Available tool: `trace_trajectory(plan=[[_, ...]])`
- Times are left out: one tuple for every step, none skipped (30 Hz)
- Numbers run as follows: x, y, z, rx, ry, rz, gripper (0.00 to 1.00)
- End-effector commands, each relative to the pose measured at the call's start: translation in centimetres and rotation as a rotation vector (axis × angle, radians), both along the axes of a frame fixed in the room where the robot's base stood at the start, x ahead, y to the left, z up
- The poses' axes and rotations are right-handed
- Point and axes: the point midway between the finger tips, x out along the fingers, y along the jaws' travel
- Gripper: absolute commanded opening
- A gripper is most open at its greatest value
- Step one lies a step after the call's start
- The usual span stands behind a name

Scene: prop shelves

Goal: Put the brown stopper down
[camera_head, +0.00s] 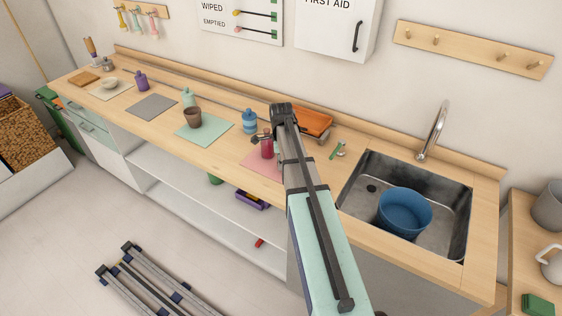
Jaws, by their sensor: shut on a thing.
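My gripper (258,139) is at the end of my arm, over the right part of the worktop, close to the red bottle (267,150). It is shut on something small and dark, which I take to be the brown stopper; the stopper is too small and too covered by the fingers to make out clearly. The red bottle stands upright on the pink mat (253,163), partly behind my arm. I cannot tell whether the gripper touches the bottle.
A blue bottle (249,122) stands just left of my gripper. The grey mat (152,107) is bare. An orange-brown tray (314,122) and sink (364,170) lie right.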

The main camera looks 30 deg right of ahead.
Motion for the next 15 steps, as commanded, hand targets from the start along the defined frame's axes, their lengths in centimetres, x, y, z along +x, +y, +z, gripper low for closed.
trace_trajectory(plan=[[0.00, 0.00, -0.07, 0.000, 0.000, 0.000, 0.16], [-0.01, 0.00, -0.15, 0.000, 0.000, 0.000, 0.16], [-0.01, 0.00, -0.28, 0.000, 0.001, 0.000, 0.16], [-0.01, 0.00, -0.37, 0.000, 0.001, 0.000, 0.16], [-0.01, 0.00, -0.32, 0.000, 0.000, 0.000, 0.33], [-0.01, 0.00, -0.28, 0.000, 0.000, 0.000, 0.48], [-0.01, 0.00, -0.27, 0.000, 0.000, 0.000, 0.51], [-0.01, 0.00, -0.27, 0.000, 0.000, 0.000, 0.51], [-0.01, 0.00, -0.27, 0.000, 0.000, 0.000, 0.51], [-0.01, 0.00, -0.27, 0.000, 0.000, 0.000, 0.51], [-0.01, 0.00, -0.26, 0.000, 0.000, 0.000, 0.51], [-0.01, 0.00, -0.26, 0.000, 0.000, 0.000, 0.51], [-0.01, 0.00, -0.26, 0.000, 0.000, 0.000, 0.51], [-0.01, 0.00, -0.26, 0.000, 0.000, 0.000, 0.51], [-0.01, 0.00, -0.23, 0.000, 0.000, 0.000, 0.51]])
